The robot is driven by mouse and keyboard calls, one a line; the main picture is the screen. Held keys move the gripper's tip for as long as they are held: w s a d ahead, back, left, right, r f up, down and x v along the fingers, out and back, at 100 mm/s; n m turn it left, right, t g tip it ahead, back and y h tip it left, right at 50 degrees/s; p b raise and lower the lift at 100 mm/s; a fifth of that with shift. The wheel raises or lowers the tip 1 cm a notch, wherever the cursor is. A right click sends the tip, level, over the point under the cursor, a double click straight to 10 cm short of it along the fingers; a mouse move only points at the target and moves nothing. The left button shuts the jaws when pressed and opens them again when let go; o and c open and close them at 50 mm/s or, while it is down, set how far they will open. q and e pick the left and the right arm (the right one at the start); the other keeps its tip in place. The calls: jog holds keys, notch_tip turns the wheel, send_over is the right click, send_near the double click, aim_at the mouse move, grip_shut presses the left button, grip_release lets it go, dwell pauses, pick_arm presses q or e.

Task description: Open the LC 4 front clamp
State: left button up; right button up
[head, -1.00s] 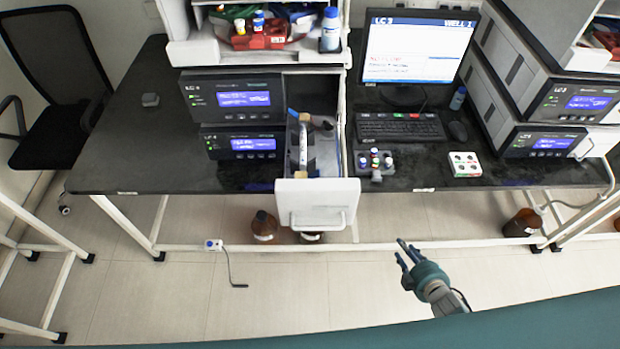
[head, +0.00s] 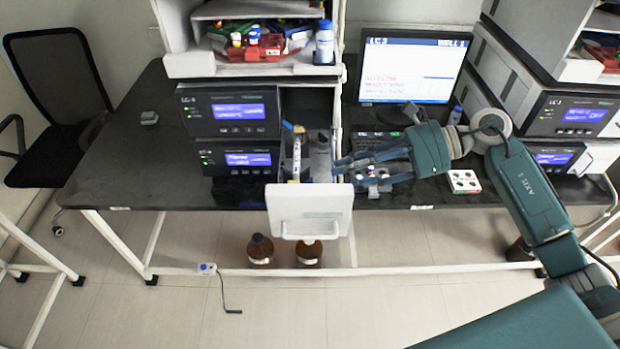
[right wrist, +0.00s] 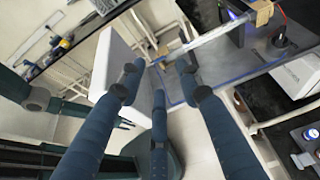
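An open drawer with a white front panel (head: 310,207) sticks out from the instrument stack at the left of the bench. In it lies a pale column (head: 296,158) with a blue end at the back. The right wrist view shows the column (right wrist: 212,38) beyond my fingers, with a tan clamp (right wrist: 263,13) at one end. My right gripper (head: 345,172) reaches in from the right at the drawer's right side, fingers apart and empty. I cannot read which label belongs to this clamp. My left gripper is out of view.
A holder with vials (head: 374,172) stands under my right fingers, and a white box (head: 464,181) to their right. The monitor (head: 418,68) and keyboard are behind. Brown bottles (head: 260,249) stand on the floor below the drawer.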

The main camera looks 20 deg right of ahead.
jog(key=p+x, duration=0.1)
jog(key=x, duration=0.1)
jog(key=p+x, duration=0.1)
jog(key=x, duration=0.1)
jog(key=p+x, duration=0.1)
jog(key=x, duration=0.2)
jog(key=shift+a+r, duration=0.15)
jog(key=shift+r, duration=0.1)
jog(key=shift+w+a+f, duration=0.2)
jog(key=shift+a+f, duration=0.1)
jog(key=shift+f, duration=0.05)
jog(key=shift+c, duration=0.3)
